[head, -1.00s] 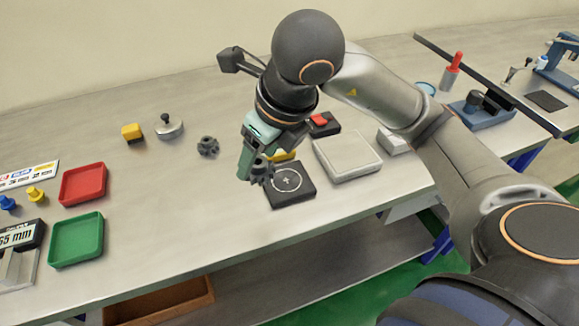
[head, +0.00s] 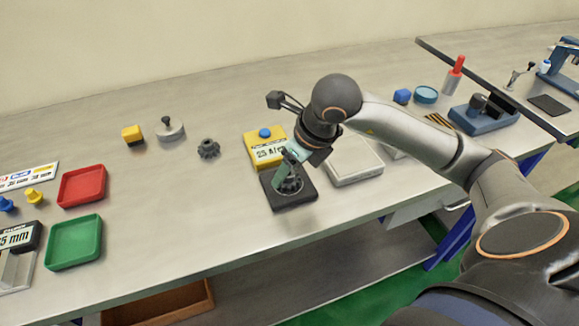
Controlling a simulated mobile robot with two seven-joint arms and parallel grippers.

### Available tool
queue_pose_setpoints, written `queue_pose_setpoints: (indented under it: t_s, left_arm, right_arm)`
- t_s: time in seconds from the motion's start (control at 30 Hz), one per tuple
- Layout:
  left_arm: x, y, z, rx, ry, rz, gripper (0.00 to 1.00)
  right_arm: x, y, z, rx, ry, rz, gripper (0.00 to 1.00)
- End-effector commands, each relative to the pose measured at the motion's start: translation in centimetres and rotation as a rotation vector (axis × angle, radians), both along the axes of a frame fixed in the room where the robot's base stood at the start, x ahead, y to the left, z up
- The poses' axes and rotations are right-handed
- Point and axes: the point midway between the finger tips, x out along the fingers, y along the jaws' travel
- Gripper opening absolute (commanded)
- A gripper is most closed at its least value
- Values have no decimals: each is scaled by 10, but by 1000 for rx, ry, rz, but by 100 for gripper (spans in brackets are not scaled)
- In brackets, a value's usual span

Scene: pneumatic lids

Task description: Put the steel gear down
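My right gripper (head: 288,178) comes in on the arm from the right and points down over a black square pad (head: 300,201). It appears shut on a dark toothed steel gear (head: 290,187) at its fingertips. The gear covers the pad's middle, where the white ring was visible. Whether the gear touches the pad or hangs just above it, I cannot tell. A second dark gear (head: 208,149) lies apart on the table to the left. My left gripper is not in view.
Behind the pad is a yellow box (head: 255,143) with a blue knob. A pale flat block (head: 352,165) stands close on its right. Red (head: 82,186) and green (head: 74,242) trays are at the left. The table between the green tray and pad is clear.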

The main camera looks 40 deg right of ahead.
Motion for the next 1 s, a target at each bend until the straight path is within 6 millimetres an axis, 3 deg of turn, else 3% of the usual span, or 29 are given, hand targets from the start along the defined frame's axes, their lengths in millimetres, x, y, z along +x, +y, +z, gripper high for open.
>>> queue_pose_setpoints:
  t_s: [0.3, 0.33, 0.57, 0.83, 1.0]
  left_arm:
    - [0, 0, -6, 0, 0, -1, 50]
    - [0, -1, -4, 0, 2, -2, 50]
    - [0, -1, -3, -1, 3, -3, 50]
    - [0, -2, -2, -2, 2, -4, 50]
    - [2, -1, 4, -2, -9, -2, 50]
  right_arm:
    - [0, 0, -5, 0, -2, 0, 0]
    - [0, 0, -3, 0, 0, 0, 68]
    - [0, 0, -3, 0, 1, 0, 94]
    - [0, 0, -2, 0, 0, 0, 94]
    - [-3, -2, 12, -2, -4, -1, 94]
